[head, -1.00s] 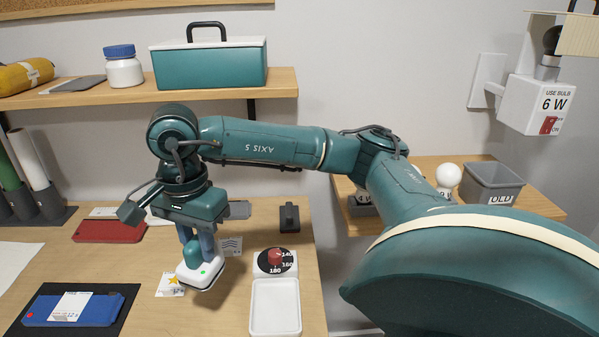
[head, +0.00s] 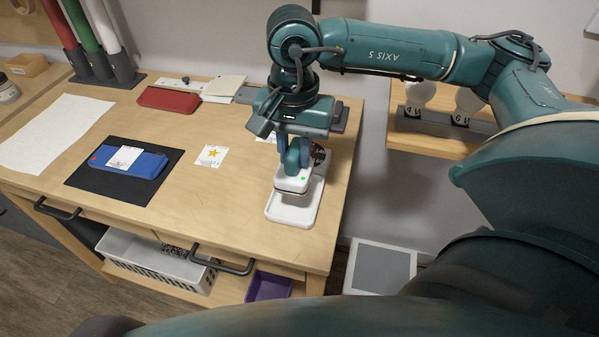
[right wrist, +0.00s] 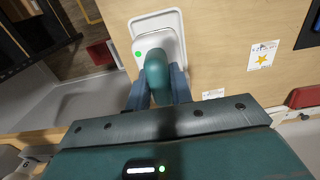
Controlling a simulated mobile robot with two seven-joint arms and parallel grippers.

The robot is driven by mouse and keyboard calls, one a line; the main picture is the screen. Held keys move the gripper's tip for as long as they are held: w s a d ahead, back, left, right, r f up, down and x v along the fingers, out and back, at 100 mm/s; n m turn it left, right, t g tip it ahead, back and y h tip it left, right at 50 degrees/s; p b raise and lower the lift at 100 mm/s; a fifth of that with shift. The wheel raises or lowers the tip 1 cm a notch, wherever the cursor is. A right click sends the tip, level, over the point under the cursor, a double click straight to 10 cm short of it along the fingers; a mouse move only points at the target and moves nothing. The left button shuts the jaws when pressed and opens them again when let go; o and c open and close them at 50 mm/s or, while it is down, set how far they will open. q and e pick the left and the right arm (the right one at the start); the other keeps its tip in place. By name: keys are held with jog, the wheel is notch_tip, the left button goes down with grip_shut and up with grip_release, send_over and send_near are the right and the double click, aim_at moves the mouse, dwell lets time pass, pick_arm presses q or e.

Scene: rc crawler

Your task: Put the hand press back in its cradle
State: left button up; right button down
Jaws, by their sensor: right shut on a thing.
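The hand press (head: 292,183) has a white body with a green dot and a rounded teal handle. My right gripper (head: 294,158) is shut on that handle and holds the press level over the white cradle tray (head: 290,216). The press's dark underside shows, so it looks a little above the tray floor. In the right wrist view, the press (right wrist: 144,42) hangs from my right gripper (right wrist: 158,88), with the cradle rim (right wrist: 172,14) beyond it. The dial (head: 319,154) behind the cradle is mostly hidden by the gripper. My left gripper is not in view.
A star card (head: 212,156) lies left of the cradle. A red case (head: 168,99) is at the back. The bench's right edge is close to the cradle.

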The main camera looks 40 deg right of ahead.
aim_at(295, 147)
notch_tip(295, 147, down, 6)
jog(key=shift+f, duration=0.5)
jog(key=c, duration=1.3)
grip_release()
jog(key=shift+r, duration=0.1)
jog(key=shift+o, duration=0.2)
jog(key=shift+r+p, duration=0.25)
jog(key=shift+p, duration=0.05)
jog(key=shift+r, duration=0.3)
notch_tip(295, 147, up, 10)
jog(key=shift+f+b, duration=0.1)
jog(key=shift+b, duration=0.5)
jog(key=shift+r, duration=0.75)
jog(key=shift+f, duration=0.1)
